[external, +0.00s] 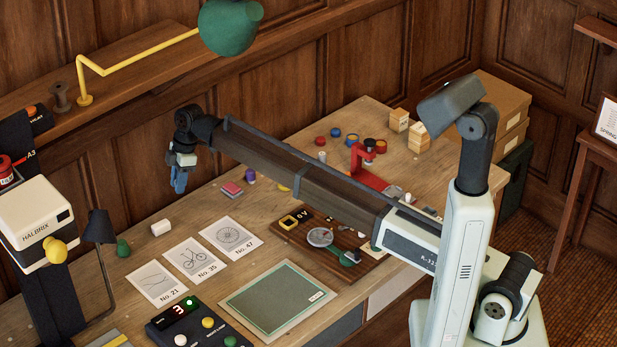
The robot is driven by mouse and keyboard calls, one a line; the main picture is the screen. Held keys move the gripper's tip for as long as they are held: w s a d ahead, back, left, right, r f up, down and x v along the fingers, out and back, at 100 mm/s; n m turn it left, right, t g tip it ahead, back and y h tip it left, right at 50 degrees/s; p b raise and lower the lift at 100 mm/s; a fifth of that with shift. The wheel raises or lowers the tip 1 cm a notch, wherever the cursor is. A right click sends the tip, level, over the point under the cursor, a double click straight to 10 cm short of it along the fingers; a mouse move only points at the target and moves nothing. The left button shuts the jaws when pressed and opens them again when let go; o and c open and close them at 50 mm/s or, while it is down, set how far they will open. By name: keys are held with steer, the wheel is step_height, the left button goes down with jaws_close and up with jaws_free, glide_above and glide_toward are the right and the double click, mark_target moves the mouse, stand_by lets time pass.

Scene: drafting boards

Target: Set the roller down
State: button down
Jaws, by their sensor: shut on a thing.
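My gripper (180,181) hangs pointing down at the end of my outstretched arm, above the back left part of the desk. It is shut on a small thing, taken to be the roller. The held thing is too small and too hidden by the blue fingers to make out its shape. It appears to be held clear of the desk top (205,207).
A green mat (277,300) and a wooden board (372,261) with tools lie nearer. A lamp (100,228) stands left.

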mark_target(181, 219)
steer(key=shift+s+d, duration=0.1)
steer(key=shift+d, duration=0.05)
steer(key=shift+f+n, duration=0.4)
steer(key=shift+f, duration=4.6)
steer(key=shift+f, duration=0.15)
steer(key=c, duration=0.9)
jaws_free()
steer(key=v, duration=1.2)
